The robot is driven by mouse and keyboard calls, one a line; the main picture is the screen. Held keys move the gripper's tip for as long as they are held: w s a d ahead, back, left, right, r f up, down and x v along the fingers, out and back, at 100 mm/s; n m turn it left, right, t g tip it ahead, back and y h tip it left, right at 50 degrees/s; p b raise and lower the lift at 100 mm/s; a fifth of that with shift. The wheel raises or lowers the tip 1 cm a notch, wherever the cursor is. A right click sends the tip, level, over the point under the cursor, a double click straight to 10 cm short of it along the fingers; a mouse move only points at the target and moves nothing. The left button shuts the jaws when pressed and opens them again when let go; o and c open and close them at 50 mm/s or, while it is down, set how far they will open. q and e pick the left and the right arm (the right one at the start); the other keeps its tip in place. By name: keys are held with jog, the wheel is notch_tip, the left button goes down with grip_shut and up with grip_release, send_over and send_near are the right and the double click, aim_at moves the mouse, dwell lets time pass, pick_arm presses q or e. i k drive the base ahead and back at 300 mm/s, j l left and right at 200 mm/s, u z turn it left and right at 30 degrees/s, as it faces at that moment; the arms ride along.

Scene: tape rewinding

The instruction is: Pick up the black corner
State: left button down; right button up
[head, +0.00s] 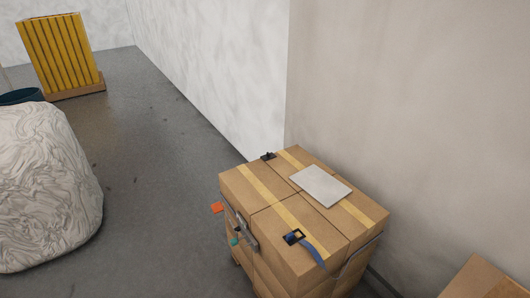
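A stack of taped cardboard boxes (245,205) stands at the lower middle. A small black piece (267,156) sits at the back left edge of its top; it looks like a black corner, but it is too small to be sure. A black buckle-like piece (294,237) with a blue strap (316,253) lies near the front edge of the top. Neither of my grippers can be made out in the head view.
A pale sheet (321,185) lies on the boxes. Grey, orange (217,207) and teal (235,240) pieces are at the stack's left side. A wall is close behind. A wrapped bulky load (45,185) stands left, a yellow slatted stack (62,52) farther back. Floor between is clear.

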aim_at(268, 156)
jog(key=i+j, duration=0.3)
jog(key=i+j+z, duration=0.15)
jog(key=i+j, duration=0.4)
jog(key=j, duration=0.15)
jog(key=i+j+z, duration=0.1)
jog(key=i+j, duration=0.4)
jog(key=j, duration=0.25)
jog(key=i+j+z, duration=0.15)
jog(key=j, duration=0.25)
jog(key=i+j, duration=0.35)
jog(key=i+j+z, duration=0.1)
jog(key=j, duration=0.35)
jog(key=i+z, duration=0.1)
jog(key=i, duration=0.6)
